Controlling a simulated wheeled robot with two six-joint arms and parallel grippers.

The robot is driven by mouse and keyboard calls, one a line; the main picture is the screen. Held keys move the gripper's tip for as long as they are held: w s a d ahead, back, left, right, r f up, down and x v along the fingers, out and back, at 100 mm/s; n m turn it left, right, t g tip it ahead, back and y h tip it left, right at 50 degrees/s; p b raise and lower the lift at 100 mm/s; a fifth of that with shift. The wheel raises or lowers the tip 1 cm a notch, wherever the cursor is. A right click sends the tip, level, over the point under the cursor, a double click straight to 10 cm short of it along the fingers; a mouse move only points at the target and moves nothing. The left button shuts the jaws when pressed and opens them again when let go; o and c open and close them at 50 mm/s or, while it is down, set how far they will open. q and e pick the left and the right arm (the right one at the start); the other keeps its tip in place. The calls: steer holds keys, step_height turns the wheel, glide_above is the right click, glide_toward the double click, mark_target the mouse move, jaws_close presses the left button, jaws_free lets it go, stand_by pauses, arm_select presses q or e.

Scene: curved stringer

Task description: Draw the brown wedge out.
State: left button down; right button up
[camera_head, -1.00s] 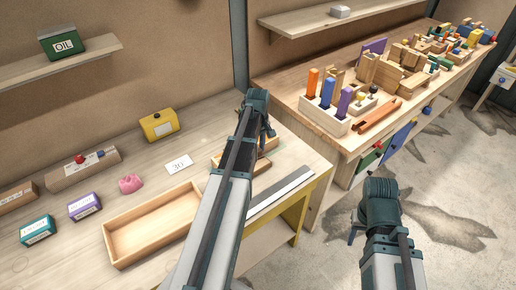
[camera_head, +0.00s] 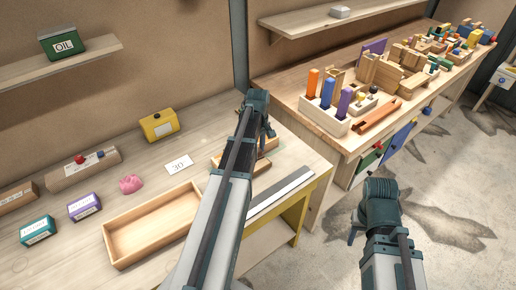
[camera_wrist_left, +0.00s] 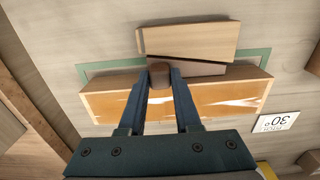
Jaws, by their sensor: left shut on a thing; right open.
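My left gripper (camera_wrist_left: 160,85) is shut on a small brown end piece (camera_wrist_left: 160,70) in the left wrist view. This looks like the end of the brown wedge; its body (camera_wrist_left: 205,69) seems to show as a darker strip under a pale wooden board (camera_wrist_left: 190,40). Below lies a long wooden piece with an orange-brown face (camera_wrist_left: 215,98), partly behind the fingers. In the head view my left gripper (camera_head: 264,128) is over this work at the bench's right part, and my arm hides much of it. My right gripper (camera_head: 357,225) is open and empty over the floor.
An open wooden tray (camera_head: 112,246) stands left of my left arm. A white card (camera_head: 179,164), a yellow box (camera_head: 159,125) and a pink object (camera_head: 131,185) lie nearby. A grey metal strip (camera_head: 280,192) lies along the bench's front edge. A second bench (camera_head: 285,95) holds many blocks.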

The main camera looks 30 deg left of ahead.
stand_by(0.4)
arm_select(q)
steer(key=w+d, duration=0.2)
steer(key=w, duration=0.1)
steer(key=w+d, duration=0.1)
steer(key=shift+w, duration=0.4)
steer(key=c, duration=0.6)
jaws_free()
steer(key=shift+r, duration=0.1)
steer(key=shift+s+r+p, duration=0.1)
steer(key=shift+r+p, duration=0.45)
steer(key=shift+p, duration=0.15)
step_height(320, 180, up, 13)
steer(key=p, duration=1.2)
steer(key=shift+f, duration=0.2)
